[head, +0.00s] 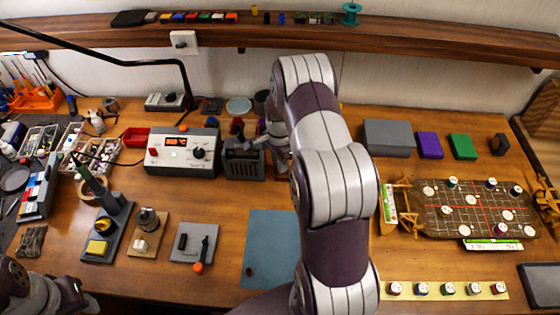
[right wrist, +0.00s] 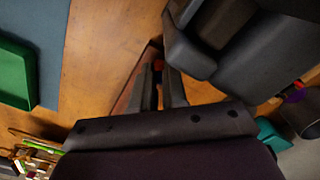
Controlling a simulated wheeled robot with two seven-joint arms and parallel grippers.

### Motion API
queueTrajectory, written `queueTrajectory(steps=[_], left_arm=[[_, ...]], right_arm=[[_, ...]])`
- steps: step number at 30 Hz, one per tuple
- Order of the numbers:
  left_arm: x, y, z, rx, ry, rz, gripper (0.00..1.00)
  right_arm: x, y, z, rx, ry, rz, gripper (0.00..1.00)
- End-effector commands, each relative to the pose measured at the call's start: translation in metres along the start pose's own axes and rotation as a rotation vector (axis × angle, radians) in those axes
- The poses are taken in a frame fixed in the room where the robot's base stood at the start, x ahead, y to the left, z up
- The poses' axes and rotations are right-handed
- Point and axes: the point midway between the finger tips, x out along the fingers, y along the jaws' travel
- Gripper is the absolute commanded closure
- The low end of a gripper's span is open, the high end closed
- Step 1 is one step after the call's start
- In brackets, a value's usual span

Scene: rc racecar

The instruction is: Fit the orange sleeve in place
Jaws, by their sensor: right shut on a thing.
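My right gripper (head: 270,142) reaches across the table to the right side of a dark grey slotted holder (head: 243,160). In the right wrist view its fingers (right wrist: 158,82) are close together, shut on a small orange-red piece (right wrist: 158,68) that shows only as a sliver between them. I cannot tell whether this piece is the orange sleeve. The large dark grey block in the right wrist view (right wrist: 230,45) lies just beside the fingertips.
A grey control station (head: 182,155) with a lit display stands left of the holder. A blue mat (head: 262,230) lies in front, mostly bare. A game board (head: 480,205) and grey, purple and green boxes lie at right. A lamp arm (head: 110,61) crosses the upper left.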

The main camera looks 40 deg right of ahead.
Motion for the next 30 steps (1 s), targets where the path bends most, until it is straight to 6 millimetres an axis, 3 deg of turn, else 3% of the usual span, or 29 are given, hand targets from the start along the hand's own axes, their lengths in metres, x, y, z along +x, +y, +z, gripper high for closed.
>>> queueTrajectory(steps=[9, 10, 12, 18, 19, 21, 30], left_arm=[[0.0016, 0.0000, 0.0002, 0.000, 0.000, 0.000, 0.57], [0.0016, 0.0000, 0.0002, 0.000, 0.000, 0.000, 0.57], [0.0016, 0.0000, 0.0002, 0.000, 0.000, 0.000, 0.57], [0.0016, 0.0000, 0.0002, 0.000, 0.000, 0.000, 0.57], [0.0016, 0.0000, 0.0002, 0.000, 0.000, 0.000, 0.57], [0.0017, 0.0000, 0.0002, 0.000, 0.000, 0.000, 0.57], [0.0008, 0.0000, 0.0001, 0.000, 0.000, 0.000, 0.57]], right_arm=[[0.0027, 0.0000, 0.0000, 0.000, 0.000, 0.000, 1.00], [0.0027, 0.0000, 0.0000, 0.000, 0.000, 0.000, 0.81], [0.0027, 0.0000, 0.0000, 0.000, 0.000, 0.000, 0.58], [0.0026, 0.0000, 0.0000, 0.000, 0.000, 0.000, 0.57], [0.0026, 0.0000, 0.0000, 0.000, 0.000, 0.000, 0.54], [0.0026, 0.0000, 0.0000, 0.000, 0.000, 0.000, 0.36], [0.0016, -0.0001, 0.0000, 0.000, 0.000, 0.000, 0.36]])
